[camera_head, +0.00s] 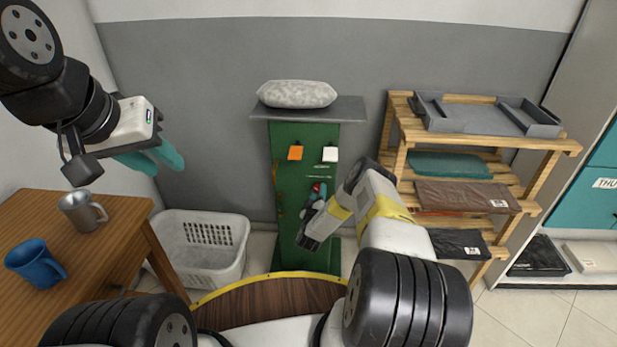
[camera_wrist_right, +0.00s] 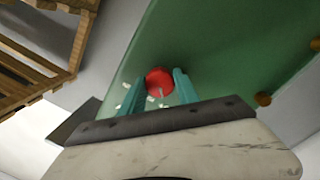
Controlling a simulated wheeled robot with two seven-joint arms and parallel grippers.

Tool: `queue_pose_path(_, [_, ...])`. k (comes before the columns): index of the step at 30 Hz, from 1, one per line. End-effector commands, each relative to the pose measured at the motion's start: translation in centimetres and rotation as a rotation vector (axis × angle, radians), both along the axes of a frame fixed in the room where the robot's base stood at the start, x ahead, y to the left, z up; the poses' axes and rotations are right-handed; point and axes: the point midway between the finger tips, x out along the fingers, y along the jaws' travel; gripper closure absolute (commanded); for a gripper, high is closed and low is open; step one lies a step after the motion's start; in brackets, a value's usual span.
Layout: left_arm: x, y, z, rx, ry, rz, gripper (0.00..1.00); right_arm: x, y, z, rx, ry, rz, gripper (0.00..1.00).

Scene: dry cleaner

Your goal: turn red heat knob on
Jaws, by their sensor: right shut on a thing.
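The red heat knob (camera_wrist_right: 160,82) is on the green panel (camera_wrist_right: 225,50) and sits between the two teal fingers of my right gripper (camera_wrist_right: 165,88), which are shut on it. In the head view the red knob (camera_head: 317,187) shows only as a small patch, mostly hidden by my right gripper (camera_head: 315,195). The green panel (camera_head: 290,240) stands upright under a grey shelf. White marks lie around the knob. My left gripper (camera_head: 150,158) is raised at the left, above the table, with its teal fingers apart and nothing between them.
A grey padded roll (camera_head: 297,94) lies on the shelf (camera_head: 262,108). A wooden rack (camera_head: 398,135) with folded items stands right. A white basket (camera_head: 205,270) is left of the panel. A blue mug (camera_head: 35,262) and a metal mug (camera_head: 80,212) stand on the wooden table (camera_head: 115,235).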

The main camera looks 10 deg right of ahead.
Motion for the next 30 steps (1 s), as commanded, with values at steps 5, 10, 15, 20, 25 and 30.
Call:
queue_pose_path(5, [0.00,0.00,0.00,0.000,0.000,0.000,0.69,-0.01,0.06,0.00,0.022,-0.006,0.001,1.00])
queue_pose_path(10, [0.00,0.00,0.00,0.000,0.000,0.000,0.69,0.00,0.14,0.04,0.089,-0.026,0.002,1.00])
queue_pose_path(15, [0.00,0.00,0.00,0.000,0.000,0.000,0.69,0.02,0.15,0.08,0.207,-0.061,0.002,1.00])
queue_pose_path(20, [0.00,0.00,0.00,0.000,0.000,0.000,0.69,0.05,0.13,0.13,0.348,-0.101,0.001,1.00])
queue_pose_path(25, [0.00,0.00,0.00,0.000,0.000,0.000,0.69,0.02,0.16,0.09,0.505,-0.146,0.001,1.00])
queue_pose_path(30, [0.00,0.00,0.00,0.000,0.000,0.000,0.69,0.02,0.18,0.11,0.660,-0.190,0.002,1.00])
